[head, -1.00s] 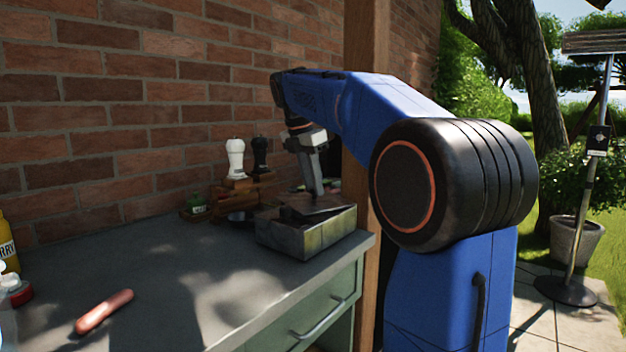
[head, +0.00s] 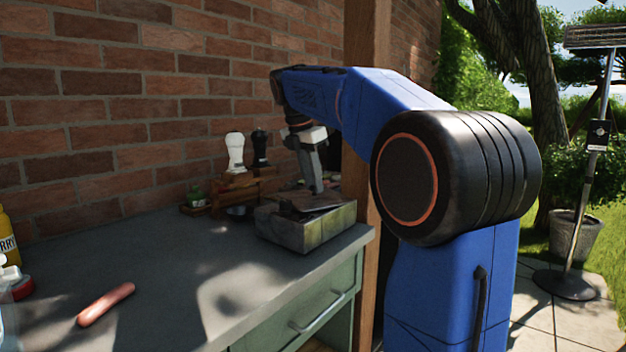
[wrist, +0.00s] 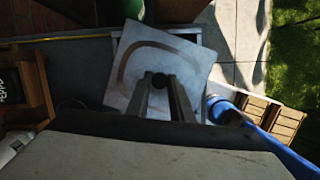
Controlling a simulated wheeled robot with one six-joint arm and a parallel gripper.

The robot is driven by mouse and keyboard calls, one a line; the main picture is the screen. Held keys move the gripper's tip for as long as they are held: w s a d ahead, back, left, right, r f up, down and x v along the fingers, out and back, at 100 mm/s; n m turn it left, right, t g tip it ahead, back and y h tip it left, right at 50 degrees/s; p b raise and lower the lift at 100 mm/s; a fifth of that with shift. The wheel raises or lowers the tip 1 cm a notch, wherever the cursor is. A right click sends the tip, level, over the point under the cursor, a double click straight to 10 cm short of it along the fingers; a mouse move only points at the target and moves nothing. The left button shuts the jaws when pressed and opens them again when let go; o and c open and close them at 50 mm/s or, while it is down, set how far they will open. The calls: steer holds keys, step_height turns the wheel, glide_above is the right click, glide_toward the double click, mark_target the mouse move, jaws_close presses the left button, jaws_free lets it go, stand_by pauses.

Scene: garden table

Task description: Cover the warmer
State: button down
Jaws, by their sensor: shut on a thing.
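The warmer (head: 305,235) is a grey metal box at the right end of the counter. Its lid (head: 325,203) is a flat grey metal plate, over the box top, turned askew to it and looking slightly tilted. A dark gap shows at the box's left side. My gripper (head: 317,190) is above the lid. In the wrist view my gripper (wrist: 165,95) is shut on the dark round knob of the lid (wrist: 190,62). A rim of the warmer (wrist: 209,42) shows past the lid's edge. I cannot tell whether the lid touches the box.
A wooden rack with a white shaker (head: 235,152) and a black shaker (head: 260,148) stands behind the warmer. A small bowl (head: 238,211) is beside it. A sausage (head: 105,305) lies at the front left, near a yellow bottle (head: 8,240). The counter's middle is clear.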

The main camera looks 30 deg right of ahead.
steer(key=c, duration=1.5)
jaws_free()
steer(key=shift+f, duration=0.1)
